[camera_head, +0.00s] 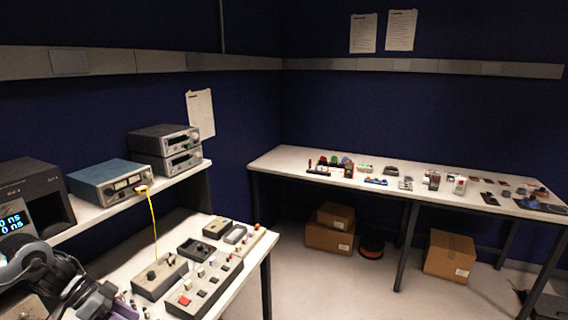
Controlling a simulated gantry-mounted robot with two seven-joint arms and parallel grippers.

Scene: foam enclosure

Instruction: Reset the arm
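My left arm (50,275) comes in at the lower left corner, with a grey joint and dark ribbed links. It reaches over the near workbench (215,218). Its far end, around my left gripper (104,301), is dark and cut by the bottom edge. I cannot make out its fingers or whether it holds anything. My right arm and gripper are not in view.
Switch boxes (205,285) cover the near bench beside my arm. A yellow cable (153,215) hangs from a blue instrument (110,182) on the shelf. A far table (270,160) holds small parts. Cardboard boxes (330,237) stand beneath. Floor between is clear.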

